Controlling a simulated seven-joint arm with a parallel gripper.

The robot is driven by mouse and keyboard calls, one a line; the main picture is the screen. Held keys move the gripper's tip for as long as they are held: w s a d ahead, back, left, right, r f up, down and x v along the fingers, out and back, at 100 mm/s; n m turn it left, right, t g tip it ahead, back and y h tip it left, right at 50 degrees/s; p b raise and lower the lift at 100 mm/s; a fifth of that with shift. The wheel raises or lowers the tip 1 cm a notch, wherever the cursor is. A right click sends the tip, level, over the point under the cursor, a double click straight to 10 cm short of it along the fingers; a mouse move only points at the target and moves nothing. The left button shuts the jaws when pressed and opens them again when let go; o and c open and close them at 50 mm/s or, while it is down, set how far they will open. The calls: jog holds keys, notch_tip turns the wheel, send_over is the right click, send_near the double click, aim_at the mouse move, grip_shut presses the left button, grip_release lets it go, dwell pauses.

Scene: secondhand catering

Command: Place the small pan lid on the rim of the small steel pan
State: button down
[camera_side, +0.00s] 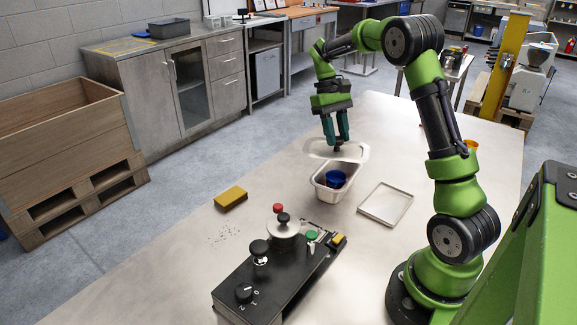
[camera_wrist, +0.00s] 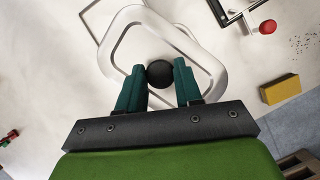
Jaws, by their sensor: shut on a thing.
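My gripper (camera_side: 336,143) is shut on the black knob (camera_wrist: 160,74) of the small pan lid (camera_side: 353,153), a pale rounded rectangular plate. The lid is in the air, roughly level, and also shows below my fingers (camera_wrist: 160,67) in the wrist view (camera_wrist: 126,42). The small steel pan (camera_side: 322,189), a pale deep rectangular container, stands on the table with a blue cup (camera_side: 335,179) inside. In the side view the lid overlaps the pan's far end, while its near end shows uncovered. In the wrist view I cannot clearly tell pan from lid.
A shallow square tray (camera_side: 373,213) lies right of the pan. A black control box (camera_side: 275,279) with knobs stands in front. A yellow sponge-like block (camera_side: 231,197) lies to the left, near dark crumbs (camera_side: 225,236). The table's far part is mostly clear.

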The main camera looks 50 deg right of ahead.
aim_at(337, 152)
jog(key=shift+s+d+f, duration=0.1)
jog(key=shift+s+d, duration=0.05)
jog(key=shift+d, duration=0.55)
jog(key=shift+f, duration=3.3)
jog(key=shift+f, duration=0.4)
jog(key=c, duration=0.7)
grip_release()
